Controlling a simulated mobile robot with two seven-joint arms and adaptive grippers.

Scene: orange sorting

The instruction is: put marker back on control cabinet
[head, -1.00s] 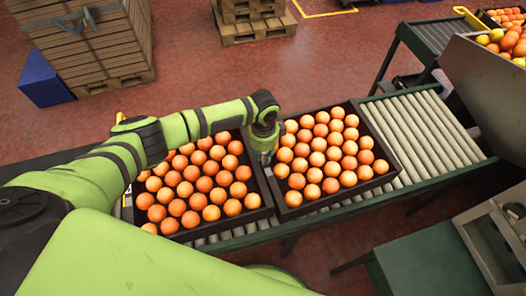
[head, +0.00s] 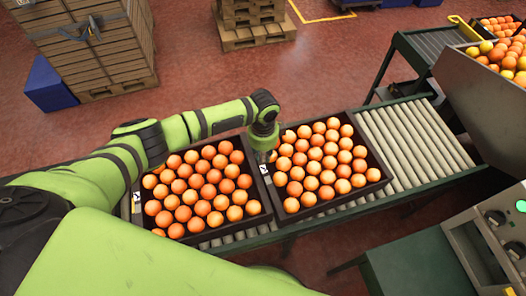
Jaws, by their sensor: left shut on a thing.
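My left gripper (head: 263,153) points down at the gap between the two orange crates, above the near-left rim of the right crate. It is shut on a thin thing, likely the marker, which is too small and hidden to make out. A white label with a dark mark (head: 264,169) shows just below the gripper. The control cabinet (head: 485,240) stands at the lower right, partly cut off by the picture edge, with a sloped panel and knobs. My left gripper is well to the left of it. My right gripper is out of view.
The left crate (head: 263,190) and right crate (head: 381,160), full of oranges, sit on the roller conveyor (head: 410,135). A green table top (head: 415,268) lies beside the cabinet. A metal chute (head: 480,95) with more fruit rises at the right.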

